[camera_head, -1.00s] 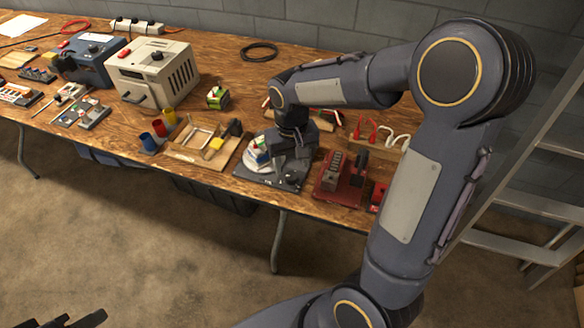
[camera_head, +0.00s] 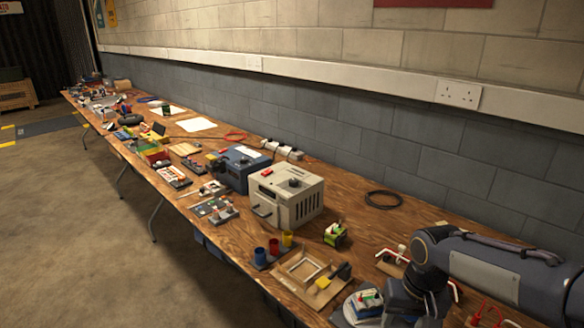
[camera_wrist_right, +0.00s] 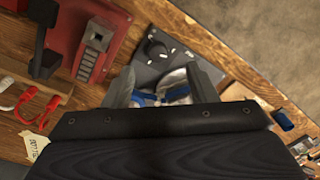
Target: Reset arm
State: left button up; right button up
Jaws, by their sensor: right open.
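My right arm comes in from the right in the head view, its wrist low at the right corner above the workbench (camera_head: 180,165). In the right wrist view my right gripper (camera_wrist_right: 165,85) is open. Its two fingers stand apart, with a white and blue round item (camera_wrist_right: 172,86) on a dark plate (camera_wrist_right: 160,58) seen between and beyond them. I cannot tell whether the fingers touch it. The item also shows in the head view (camera_head: 368,302), just left of my right wrist. My left gripper is not in view.
A beige box (camera_head: 287,195), a blue box (camera_head: 235,168), coloured cups (camera_head: 273,247) and a wooden tray (camera_head: 305,275) stand left of my right arm. In the right wrist view a red fixture (camera_wrist_right: 95,45) and red hooks (camera_wrist_right: 30,100) lie at left. A black cable coil (camera_head: 383,199) lies behind.

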jog(key=s+a+r+t+y+p, duration=0.1)
jog(key=s+a+r+t+p, duration=0.1)
jog(key=s+r, duration=0.3)
jog(key=s+a+r+t+y+p, duration=0.2)
jog(key=s+r+t+p, duration=0.1)
jog(key=s, duration=0.7)
notch_tip(320, 180, up, 3)
jog(key=shift+s+a+f+n+p, duration=0.15)
jog(key=shift+s+a+n+p, duration=0.2)
jog(key=shift+p, duration=0.45)
jog(key=shift+w, duration=0.1)
jog(key=shift+c, duration=0.2)
